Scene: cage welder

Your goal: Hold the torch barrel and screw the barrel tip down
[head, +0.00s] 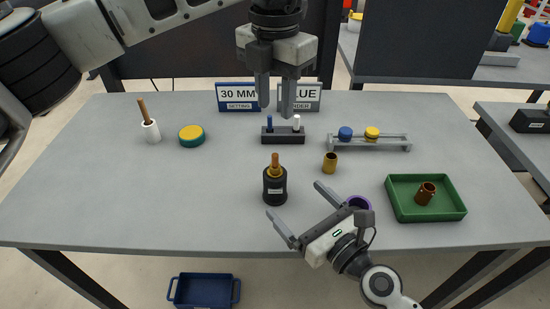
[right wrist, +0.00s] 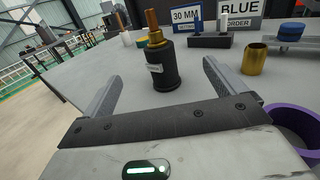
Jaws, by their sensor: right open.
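The torch barrel (head: 275,191) is a black, labelled cylinder standing upright near the table's middle. A copper-coloured barrel tip (head: 275,163) stands up from its top, above a brass collar. In the right wrist view the barrel (right wrist: 157,72) and tip (right wrist: 152,25) are ahead, between the lines of the fingers. My right gripper (head: 294,198) is open and empty, low at the barrel's front right, with its fingers pointing towards it. My left gripper (head: 276,110) points down above and behind the barrel. Its fingers are apart with nothing between them.
A dark holder (head: 283,138) with blue and white pegs stands behind the barrel, before two signs reading 30 MM and BLUE. A brass sleeve (head: 330,163), a purple ring (head: 358,203) and a green tray (head: 427,213) with a brown cup are to the right. The table's left front is clear.

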